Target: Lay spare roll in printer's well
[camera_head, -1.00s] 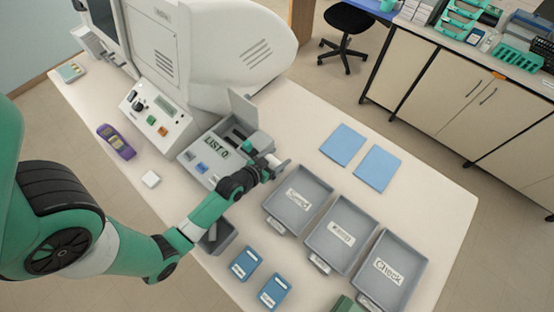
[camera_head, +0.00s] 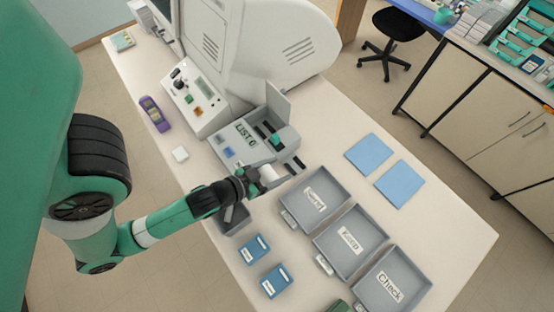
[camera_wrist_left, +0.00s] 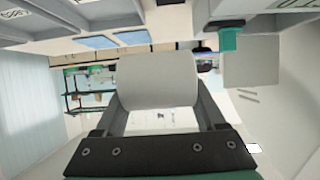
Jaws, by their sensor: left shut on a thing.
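The label printer (camera_head: 240,150), marked "LIST 0", stands on the bench with its grey lid (camera_head: 279,103) raised. Its open well (camera_head: 266,130) has dark slots and a teal part inside. My left gripper (camera_head: 262,177) is shut on a white roll (camera_head: 268,172) just in front of the printer's right end, outside the well. In the left wrist view the roll (camera_wrist_left: 157,80) sits between the two fingers, with its smooth side facing the camera. Whether it clears the printer's edge is hard to tell. My right gripper is not in view.
Three grey labelled trays (camera_head: 340,206) lie to the right of the gripper. A grey bin (camera_head: 232,220) and two blue boxes (camera_head: 254,249) are in front. Two blue sheets (camera_head: 369,154) lie behind the trays. A large white machine (camera_head: 285,50) stands behind the printer.

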